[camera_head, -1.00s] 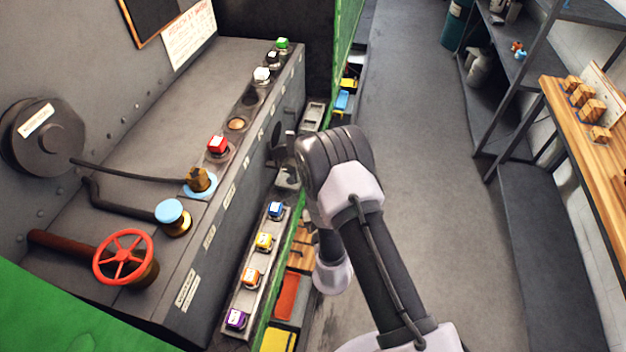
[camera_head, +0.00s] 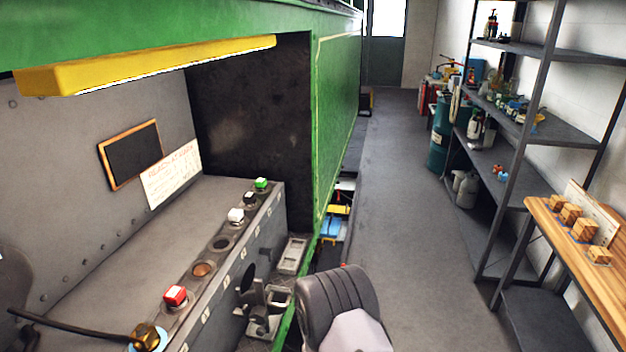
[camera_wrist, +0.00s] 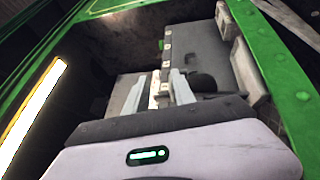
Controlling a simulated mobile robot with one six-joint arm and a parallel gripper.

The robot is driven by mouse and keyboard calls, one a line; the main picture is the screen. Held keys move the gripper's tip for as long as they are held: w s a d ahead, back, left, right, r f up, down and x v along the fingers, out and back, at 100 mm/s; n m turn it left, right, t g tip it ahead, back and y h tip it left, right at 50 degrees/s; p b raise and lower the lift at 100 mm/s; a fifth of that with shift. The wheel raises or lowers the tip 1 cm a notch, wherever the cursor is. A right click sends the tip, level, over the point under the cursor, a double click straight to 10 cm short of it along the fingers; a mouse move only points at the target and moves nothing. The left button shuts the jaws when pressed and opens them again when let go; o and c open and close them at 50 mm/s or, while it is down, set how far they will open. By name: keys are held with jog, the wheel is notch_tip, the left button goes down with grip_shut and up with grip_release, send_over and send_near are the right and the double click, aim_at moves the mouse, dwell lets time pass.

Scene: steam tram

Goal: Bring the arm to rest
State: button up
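My arm shows at the bottom centre of the head view, its dark rounded joint (camera_head: 338,298) beside the green edge of the tram. I cannot make out my gripper's fingers clearly in the head view. In the wrist view my gripper (camera_wrist: 158,91) has two pale fingers standing apart with a gap between them. Nothing shows held between them. The grey control console lies beyond the fingers in that view.
The sloping console (camera_head: 130,250) with a red button (camera_head: 175,295) and other coloured buttons is at left. A yellow lamp bar (camera_head: 150,65) hangs above. Grey shelving (camera_head: 525,130) and a wooden bench (camera_head: 570,255) stand at right. The floor aisle (camera_head: 410,190) between is clear.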

jog(key=s+a+r+n+g+y+b, duration=0.2)
jog(key=s+a+r+n+g+y, duration=0.1)
jog(key=a+r+n+y, duration=0.35)
jog(key=s+a+r+n+g+y+b, duration=0.1)
jog(key=s+a+r+n+g+y, duration=0.25)
jog(key=a+r+n+y, duration=0.3)
jog(key=s+a+r+n+g+y+b, duration=0.1)
jog(key=s+r+n+g, duration=0.2)
jog(key=s+n+g, duration=0.35)
jog(key=s+a+r+n+g+y+b, duration=0.1)
jog(key=s+a+r+n+g+b, duration=0.15)
jog(key=s+n+g, duration=0.35)
jog(key=s+d+f+n+g+h+b, duration=0.1)
jog(key=s+d+f+n+g+h, duration=0.1)
jog(key=s+d+f+n+h, duration=0.25)
jog(key=s+d+f+n+g+h+b, duration=0.1)
jog(key=s+n+h, duration=0.2)
jog(key=s+n, duration=0.35)
jog(key=w+d+f+n+t+h+b, duration=0.1)
jog(key=d+n+t+h, duration=0.3)
jog(key=d, duration=0.6)
jog(key=w+d+f+n+t+h+b, duration=0.1)
jog(key=d+f+n+t+h+b, duration=0.2)
jog(key=d+h, duration=0.4)
jog(key=d+f+n+t, duration=0.1)
jog(key=d+n, duration=0.1)
jog(key=d, duration=0.2)
jog(key=shift+d+f+t, duration=0.15)
jog(key=shift+t, duration=0.15)
